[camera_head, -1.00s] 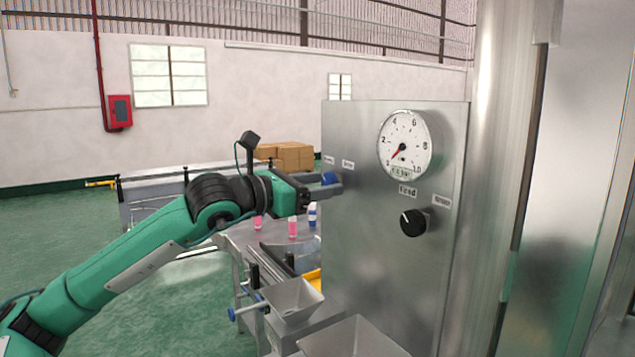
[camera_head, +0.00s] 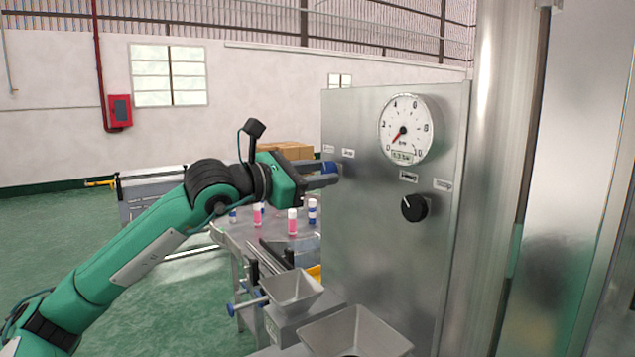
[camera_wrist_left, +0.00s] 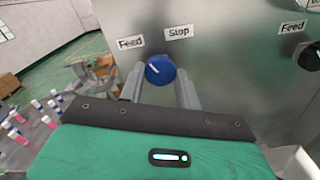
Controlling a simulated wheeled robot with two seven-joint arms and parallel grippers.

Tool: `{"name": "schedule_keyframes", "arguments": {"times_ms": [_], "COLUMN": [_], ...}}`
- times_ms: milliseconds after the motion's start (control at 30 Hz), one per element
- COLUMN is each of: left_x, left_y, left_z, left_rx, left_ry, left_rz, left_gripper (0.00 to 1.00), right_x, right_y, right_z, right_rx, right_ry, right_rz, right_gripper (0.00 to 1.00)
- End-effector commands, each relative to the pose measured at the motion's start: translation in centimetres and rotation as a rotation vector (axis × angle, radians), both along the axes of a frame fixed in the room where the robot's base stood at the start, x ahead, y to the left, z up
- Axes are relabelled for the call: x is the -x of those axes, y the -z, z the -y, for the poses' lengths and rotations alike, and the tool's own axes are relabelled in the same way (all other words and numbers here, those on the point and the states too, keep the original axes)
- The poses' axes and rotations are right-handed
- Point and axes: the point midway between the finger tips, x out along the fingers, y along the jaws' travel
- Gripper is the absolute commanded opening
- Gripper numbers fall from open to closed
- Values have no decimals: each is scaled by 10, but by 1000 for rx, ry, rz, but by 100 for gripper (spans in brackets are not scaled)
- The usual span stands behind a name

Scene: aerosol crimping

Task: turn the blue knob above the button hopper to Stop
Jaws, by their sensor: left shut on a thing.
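The blue knob (camera_head: 328,168) is on the left part of the metal panel (camera_head: 370,250), above the hoppers. My left gripper (camera_head: 325,175) reaches it from the left and is shut on it. In the left wrist view the blue knob (camera_wrist_left: 160,69) sits between the two fingers of my left gripper (camera_wrist_left: 160,85). The Stop label (camera_wrist_left: 179,31) is above the knob and slightly right. My right gripper is not in view.
A round gauge (camera_head: 406,129) and a black knob (camera_head: 414,208) are on the panel's right. Two metal hoppers, a smaller one (camera_head: 292,290) and a nearer one (camera_head: 355,330), stand below. Pink and blue cans (camera_head: 292,222) stand on the table behind. A steel column (camera_head: 500,150) rises at right.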

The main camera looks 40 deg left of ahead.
Motion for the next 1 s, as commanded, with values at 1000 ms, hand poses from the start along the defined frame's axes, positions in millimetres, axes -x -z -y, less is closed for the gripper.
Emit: {"name": "schedule_keyframes", "arguments": {"times_ms": [1000], "left_x": [0], "left_y": [1], "left_z": [0], "left_rx": [-886], "left_ry": [0], "left_rz": [369], "left_gripper": [11], "right_x": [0], "right_y": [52], "right_z": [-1], "right_rx": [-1], "right_ry": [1], "right_rz": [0], "right_gripper": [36]}}
